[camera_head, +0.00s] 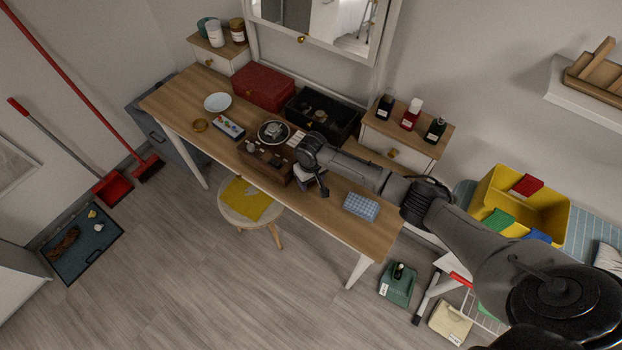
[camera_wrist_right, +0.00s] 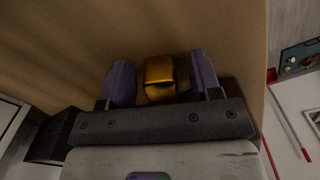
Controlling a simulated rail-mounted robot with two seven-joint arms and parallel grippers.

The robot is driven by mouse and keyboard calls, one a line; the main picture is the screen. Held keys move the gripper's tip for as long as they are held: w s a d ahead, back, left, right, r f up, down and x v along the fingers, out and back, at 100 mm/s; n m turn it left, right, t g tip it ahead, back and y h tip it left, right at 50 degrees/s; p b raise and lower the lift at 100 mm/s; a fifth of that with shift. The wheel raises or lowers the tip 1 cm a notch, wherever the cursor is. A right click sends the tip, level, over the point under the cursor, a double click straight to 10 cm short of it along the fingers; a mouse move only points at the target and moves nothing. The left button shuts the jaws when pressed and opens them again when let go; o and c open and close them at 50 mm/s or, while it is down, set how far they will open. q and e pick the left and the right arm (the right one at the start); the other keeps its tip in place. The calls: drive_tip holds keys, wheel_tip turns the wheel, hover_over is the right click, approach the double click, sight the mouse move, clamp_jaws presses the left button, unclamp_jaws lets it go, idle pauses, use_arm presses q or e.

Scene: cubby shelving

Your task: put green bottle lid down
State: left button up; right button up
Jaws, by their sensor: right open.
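My right gripper (camera_head: 314,186) is low over the desk's front edge, to the right of a brown wooden box (camera_head: 266,163). In the right wrist view my gripper (camera_wrist_right: 160,62) has its two purple fingers apart. A small gold lid-like object (camera_wrist_right: 159,74) lies between them on a wooden surface, with a gap at each side. I cannot tell for sure that it is the green bottle's lid. A dark green bottle (camera_head: 435,130) stands upright on the small wooden cabinet at the right. My left gripper is not in view.
A stool (camera_head: 236,212) stands in front. A yellow bin (camera_head: 555,211) is at the right.

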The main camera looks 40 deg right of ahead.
drive_tip(key=shift+r, duration=0.1)
drive_tip(key=shift+r, duration=0.25)
wheel_tip(320, 180, up, 10)
drive_tip(key=p, duration=0.2)
drive_tip(key=shift+f+p, duration=0.1)
drive_tip(key=shift+p, duration=0.2)
drive_tip(key=s+a+f+n+t+y, duration=0.1)
drive_tip(key=s+a+f+n, duration=0.15)
drive_tip(key=s+a, duration=0.45)
drive_tip(key=s+a+f+n+t, duration=0.1)
drive_tip(key=s+a+f, duration=0.2)
drive_tip(key=s+a, duration=0.45)
drive_tip(key=s+d+r, duration=0.1)
drive_tip(key=s+r, duration=0.1)
drive_tip(key=s, duration=0.7)
drive_tip(key=s+d+r+t, duration=0.1)
drive_tip(key=s+r, duration=0.1)
drive_tip(key=s, duration=0.7)
drive_tip(key=shift+s+d+r+t+h, duration=0.2)
drive_tip(key=shift+r+t+h, duration=0.1)
drive_tip(key=shift+r+h, duration=0.1)
